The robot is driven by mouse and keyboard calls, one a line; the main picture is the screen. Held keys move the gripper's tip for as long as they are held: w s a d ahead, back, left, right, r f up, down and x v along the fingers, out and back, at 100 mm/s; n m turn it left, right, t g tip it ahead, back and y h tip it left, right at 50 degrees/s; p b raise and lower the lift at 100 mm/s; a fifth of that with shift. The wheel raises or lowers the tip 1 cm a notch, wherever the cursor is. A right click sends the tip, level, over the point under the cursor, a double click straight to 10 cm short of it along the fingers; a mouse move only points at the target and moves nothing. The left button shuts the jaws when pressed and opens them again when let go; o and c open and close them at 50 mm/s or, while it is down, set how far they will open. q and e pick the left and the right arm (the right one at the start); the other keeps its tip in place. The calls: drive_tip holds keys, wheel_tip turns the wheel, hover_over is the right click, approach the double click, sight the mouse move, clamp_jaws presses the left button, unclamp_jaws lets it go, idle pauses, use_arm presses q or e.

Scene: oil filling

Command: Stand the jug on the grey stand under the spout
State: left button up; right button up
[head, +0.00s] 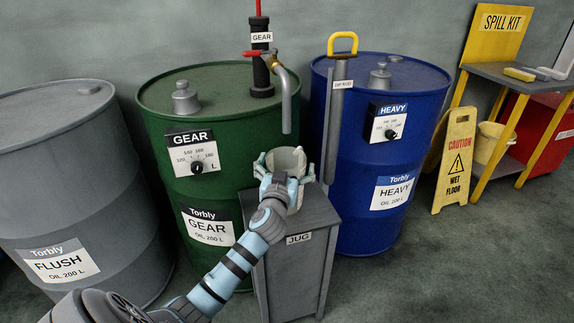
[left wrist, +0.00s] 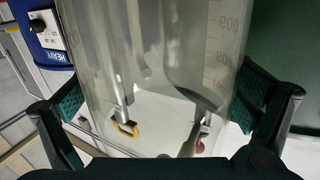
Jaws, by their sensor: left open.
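The jug (head: 287,160) is a pale, open-topped vessel. It appears upright on the grey stand (head: 322,208) labelled JUG, below the bent spout (head: 287,108) of the green GEAR drum's pump. My left gripper (head: 284,172) is open, with one finger on each side of the jug; it hides the jug's near side and part of its base. In the left wrist view the jug (left wrist: 150,60) is clear with measuring marks and fills the space between the spread fingers (left wrist: 162,95). Whether the fingers touch its wall is hard to tell. My right gripper is not in view.
The green GEAR drum (head: 168,130) stands behind the stand, the blue HEAVY drum (head: 350,180) to its right, and the grey FLUSH drum (head: 60,170) at the left. A yellow wet-floor sign (head: 453,165) and a spill-kit bench (head: 515,75) are at right. Floor is free at front right.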

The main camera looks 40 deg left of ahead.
use_arm(q)
drive_tip(key=p+v, duration=0.2)
drive_tip(key=v, duration=1)
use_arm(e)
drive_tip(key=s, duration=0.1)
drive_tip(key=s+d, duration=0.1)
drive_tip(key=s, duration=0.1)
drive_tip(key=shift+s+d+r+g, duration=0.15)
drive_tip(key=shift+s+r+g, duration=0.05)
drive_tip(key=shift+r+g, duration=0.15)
